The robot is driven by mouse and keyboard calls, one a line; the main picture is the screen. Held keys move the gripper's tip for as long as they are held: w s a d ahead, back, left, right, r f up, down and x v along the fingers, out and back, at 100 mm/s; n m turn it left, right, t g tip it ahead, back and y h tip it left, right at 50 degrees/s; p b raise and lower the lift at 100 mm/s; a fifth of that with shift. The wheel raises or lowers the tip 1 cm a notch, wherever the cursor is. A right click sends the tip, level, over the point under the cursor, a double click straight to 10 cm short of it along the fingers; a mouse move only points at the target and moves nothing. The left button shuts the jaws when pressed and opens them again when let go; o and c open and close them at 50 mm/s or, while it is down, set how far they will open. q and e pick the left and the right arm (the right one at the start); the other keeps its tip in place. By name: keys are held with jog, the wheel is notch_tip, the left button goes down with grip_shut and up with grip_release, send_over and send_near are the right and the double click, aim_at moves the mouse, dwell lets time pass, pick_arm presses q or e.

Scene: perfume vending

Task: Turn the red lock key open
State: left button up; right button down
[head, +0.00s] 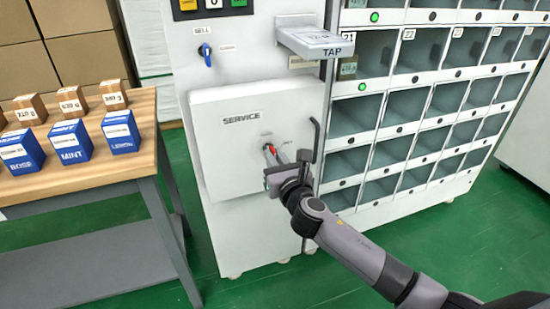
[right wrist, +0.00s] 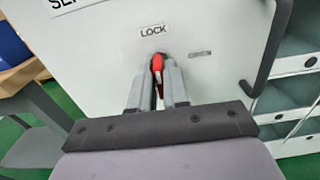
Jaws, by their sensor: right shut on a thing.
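The red lock key (right wrist: 157,65) sits in the white service panel below a "LOCK" label (right wrist: 153,31) in the right wrist view. It stands roughly upright there, tilted a little. In the head view the red key (head: 271,149) shows just ahead of my right gripper (head: 276,158). My right gripper (right wrist: 158,90) is shut on the key, with one finger on each side of it. The fingers hide part of the key's lower end. The service panel (head: 225,165) is closed in front of the machine. My left gripper is not in view.
A black vertical handle (head: 315,140) is just right of the key. A blue knob (head: 206,55) is under "SELL". The "TAP" shelf (head: 313,42) juts out above. Open compartments (head: 362,115) are at right. A wooden table (head: 85,170) with boxes stands at left.

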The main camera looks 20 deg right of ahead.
jog(key=shift+d+f+m, duration=0.15)
jog(key=shift+m, duration=4.2)
jog(key=shift+d+f+m, duration=0.1)
jog(key=shift+m, duration=4.55)
jog(key=c, duration=1.2)
grip_release()
